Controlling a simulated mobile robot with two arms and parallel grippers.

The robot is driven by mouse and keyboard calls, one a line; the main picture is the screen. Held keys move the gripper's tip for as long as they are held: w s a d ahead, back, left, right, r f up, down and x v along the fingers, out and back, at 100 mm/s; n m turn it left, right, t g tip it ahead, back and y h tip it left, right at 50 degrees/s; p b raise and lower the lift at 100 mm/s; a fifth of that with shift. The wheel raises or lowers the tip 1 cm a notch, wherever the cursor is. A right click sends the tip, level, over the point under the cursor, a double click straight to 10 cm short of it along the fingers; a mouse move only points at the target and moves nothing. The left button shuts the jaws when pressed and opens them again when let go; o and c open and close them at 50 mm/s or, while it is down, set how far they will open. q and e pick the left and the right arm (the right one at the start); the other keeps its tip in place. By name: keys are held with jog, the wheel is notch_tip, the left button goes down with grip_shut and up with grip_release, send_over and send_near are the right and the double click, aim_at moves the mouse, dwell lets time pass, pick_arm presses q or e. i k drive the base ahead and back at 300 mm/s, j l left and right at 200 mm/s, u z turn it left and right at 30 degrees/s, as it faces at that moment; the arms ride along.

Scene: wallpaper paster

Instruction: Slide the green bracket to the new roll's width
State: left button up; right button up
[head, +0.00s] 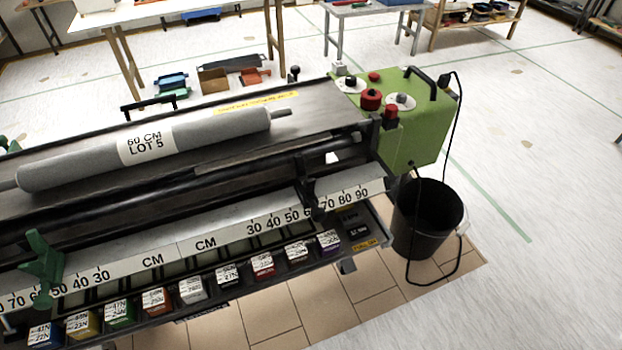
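The green bracket (42,262) stands upright at the left end of the machine. Its foot crosses the left half of the white centimetre scale (140,263), left of the 40 and 30 marks; the exact mark under it is hard to read. A grey roll (205,136) labelled "60 CM LOT 5" lies across the top of the machine. A black bracket (312,190) stands on the right half of the scale, near 60 to 70. Neither of my grippers is in view.
A row of coloured labelled blocks (190,290) sits below the scale. A green control box (420,135) with red knobs is at the right end, with a black bucket (425,222) and a hanging cable beside it. Open floor lies to the right.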

aim_at(49, 267)
jog(key=u, duration=1.85)
